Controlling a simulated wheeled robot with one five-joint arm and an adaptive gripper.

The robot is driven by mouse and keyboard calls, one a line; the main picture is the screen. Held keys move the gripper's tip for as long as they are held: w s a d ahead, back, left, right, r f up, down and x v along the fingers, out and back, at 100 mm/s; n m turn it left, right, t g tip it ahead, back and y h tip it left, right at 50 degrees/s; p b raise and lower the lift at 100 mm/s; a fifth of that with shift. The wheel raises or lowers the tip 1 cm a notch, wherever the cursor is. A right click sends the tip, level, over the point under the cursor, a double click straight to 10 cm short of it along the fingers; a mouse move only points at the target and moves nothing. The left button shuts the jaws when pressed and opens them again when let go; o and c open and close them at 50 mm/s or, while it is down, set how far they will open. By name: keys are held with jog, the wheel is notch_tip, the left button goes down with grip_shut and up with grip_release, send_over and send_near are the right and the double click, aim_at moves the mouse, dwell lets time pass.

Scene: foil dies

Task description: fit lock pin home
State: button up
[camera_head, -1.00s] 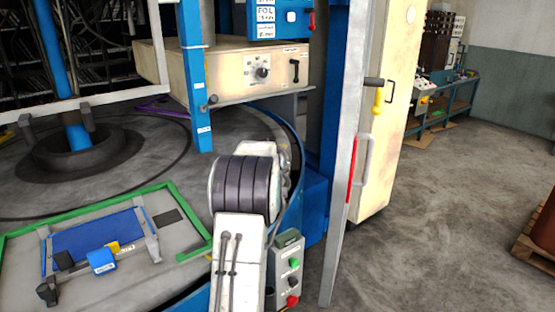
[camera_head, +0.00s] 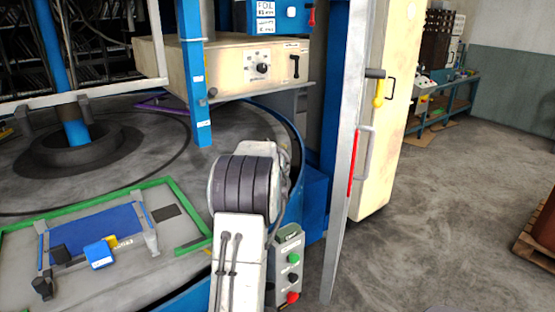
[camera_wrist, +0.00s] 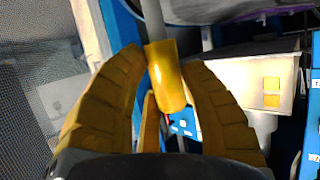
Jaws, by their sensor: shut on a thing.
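In the wrist view my gripper (camera_wrist: 168,100) has its ribbed yellow-brown fingers on both sides of a rounded yellow grip (camera_wrist: 166,75). It is shut on this grip, whose grey shaft runs up out of the picture. I take the grip to be part of the lock pin, but its far end and any hole for it do not show. In the head view my gripper is hidden behind my arm. A separate yellow handle (camera_head: 378,92) hangs at the edge of the tall cream door, with no gripper on it.
A cream control box (camera_head: 262,68) sits on a shelf beyond my arm, beside a blue post (camera_head: 201,110). A grey door edge (camera_head: 342,190) stands right of my arm.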

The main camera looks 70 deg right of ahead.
jog(key=shift+f+b, duration=4.75)
jog(key=shift+f, duration=0.15)
jog(key=o, duration=1.1)
jog(key=shift+o, duration=0.8)
jog(key=shift+f, duration=0.1)
jog(key=shift+a, duration=0.1)
jog(key=v, duration=1.2)
jog(key=shift+w+r, duration=0.1)
jog(key=shift+r, duration=0.15)
